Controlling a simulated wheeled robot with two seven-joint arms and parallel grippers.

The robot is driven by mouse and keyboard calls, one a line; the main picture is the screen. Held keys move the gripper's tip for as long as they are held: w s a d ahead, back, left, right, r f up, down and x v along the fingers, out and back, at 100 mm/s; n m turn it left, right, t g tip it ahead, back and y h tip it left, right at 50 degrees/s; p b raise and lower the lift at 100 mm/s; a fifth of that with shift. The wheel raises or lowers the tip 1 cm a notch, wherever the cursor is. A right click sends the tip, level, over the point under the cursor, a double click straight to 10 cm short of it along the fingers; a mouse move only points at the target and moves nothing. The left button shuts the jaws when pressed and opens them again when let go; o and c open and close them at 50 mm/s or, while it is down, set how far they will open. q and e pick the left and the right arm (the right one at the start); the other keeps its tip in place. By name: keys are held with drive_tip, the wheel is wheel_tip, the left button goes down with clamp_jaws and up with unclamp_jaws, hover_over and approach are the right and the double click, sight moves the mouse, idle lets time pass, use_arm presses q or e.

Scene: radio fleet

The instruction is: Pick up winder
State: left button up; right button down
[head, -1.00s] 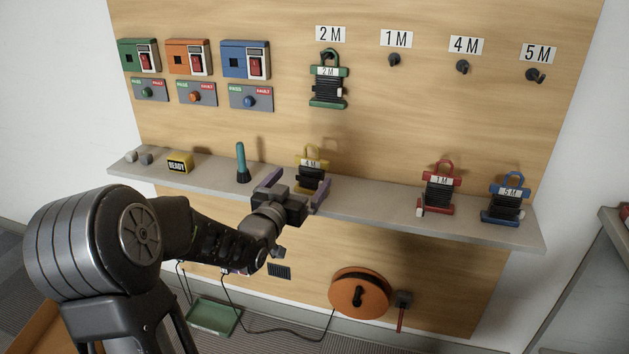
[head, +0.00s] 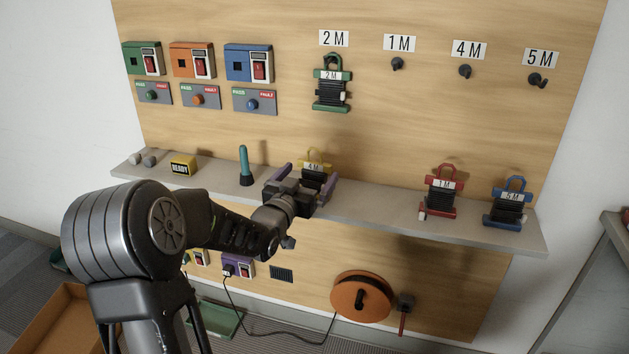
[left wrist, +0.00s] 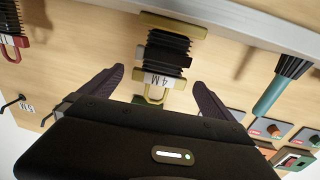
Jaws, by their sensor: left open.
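The yellow winder labelled 4 M (head: 313,167) stands upright on the grey shelf (head: 380,204); its lower part is hidden behind my left gripper in the head view. My left gripper (head: 307,184) is open in front of it, its two fingers spread to either side. In the left wrist view the yellow winder (left wrist: 166,52), with black cord wound on it, appears upside down, in line with the gap between the fingers of my left gripper (left wrist: 158,82). I see no finger closed on it. My right gripper is not in view.
A red 1 M winder (head: 440,192) and a blue 5 M winder (head: 508,203) stand to the right on the shelf. A teal-handled tool (head: 244,165) stands to the left. A green 2 M winder (head: 332,84) hangs above. The shelf between yellow and red is clear.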

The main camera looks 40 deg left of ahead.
sight(313, 168)
use_arm(q)
drive_tip(key=x, duration=0.4)
idle(0.5)
drive_tip(key=shift+r, duration=0.1)
drive_tip(key=c, duration=1.5)
drive_tip(key=shift+o, duration=0.2)
wheel_tip(313, 168, up, 10)
drive_tip(key=shift+p, duration=0.65)
